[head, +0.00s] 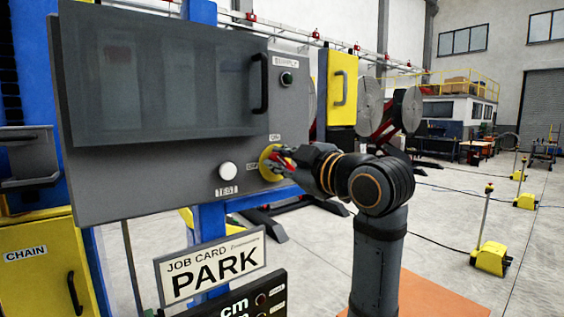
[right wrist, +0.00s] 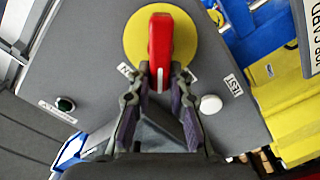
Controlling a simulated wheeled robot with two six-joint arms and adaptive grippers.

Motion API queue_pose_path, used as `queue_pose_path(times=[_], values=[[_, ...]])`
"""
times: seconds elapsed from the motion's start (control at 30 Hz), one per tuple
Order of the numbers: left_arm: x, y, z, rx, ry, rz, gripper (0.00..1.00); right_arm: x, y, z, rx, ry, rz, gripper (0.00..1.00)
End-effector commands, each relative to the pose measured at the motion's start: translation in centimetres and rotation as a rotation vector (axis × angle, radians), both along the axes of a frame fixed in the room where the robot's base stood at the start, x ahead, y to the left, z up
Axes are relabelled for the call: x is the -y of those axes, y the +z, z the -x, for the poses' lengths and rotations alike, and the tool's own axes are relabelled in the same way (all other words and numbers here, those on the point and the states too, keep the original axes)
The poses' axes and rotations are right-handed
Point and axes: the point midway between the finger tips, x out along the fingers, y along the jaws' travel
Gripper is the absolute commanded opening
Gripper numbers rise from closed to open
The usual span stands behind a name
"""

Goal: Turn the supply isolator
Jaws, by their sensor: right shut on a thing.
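The supply isolator is a red handle (right wrist: 159,45) on a yellow round plate (right wrist: 186,38), set in the lower right of a grey panel. Its yellow plate also shows in the head view (head: 265,172), partly hidden by my right gripper (head: 284,163). My right gripper comes from the right and is shut on the red handle. In the right wrist view its two fingers (right wrist: 159,84) lie on either side of the handle's near end, which bears a white mark. An ON label (head: 274,137) sits above the plate and an OFF label (head: 252,167) to its left. My left gripper is not in view.
A white TEST button (head: 228,171) is left of the isolator. A green button (head: 287,78) is higher on the panel (head: 150,195), beside a dark handled door (head: 165,85). A PARK job card (head: 211,273) hangs below. Yellow floor posts (head: 490,258) stand at the right.

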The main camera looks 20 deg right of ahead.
Motion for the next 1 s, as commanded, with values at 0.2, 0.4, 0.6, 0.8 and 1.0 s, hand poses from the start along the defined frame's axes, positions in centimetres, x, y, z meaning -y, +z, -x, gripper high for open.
queue_pose_path(times=[0.2,0.4,0.6,0.8,1.0], values=[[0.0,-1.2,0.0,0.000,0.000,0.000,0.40,-0.3,-0.6,0.1,0.071,0.001,0.191,0.00],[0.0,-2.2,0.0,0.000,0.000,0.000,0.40,-0.5,-1.1,0.2,0.132,0.001,0.363,0.00],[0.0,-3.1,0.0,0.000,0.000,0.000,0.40,-0.6,-1.5,0.2,0.184,0.001,0.510,0.00],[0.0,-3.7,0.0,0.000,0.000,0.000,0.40,-0.6,-1.7,0.2,0.223,0.002,0.616,0.00],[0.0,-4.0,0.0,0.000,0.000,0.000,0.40,-0.6,-1.8,0.2,0.245,0.002,0.678,0.00]])
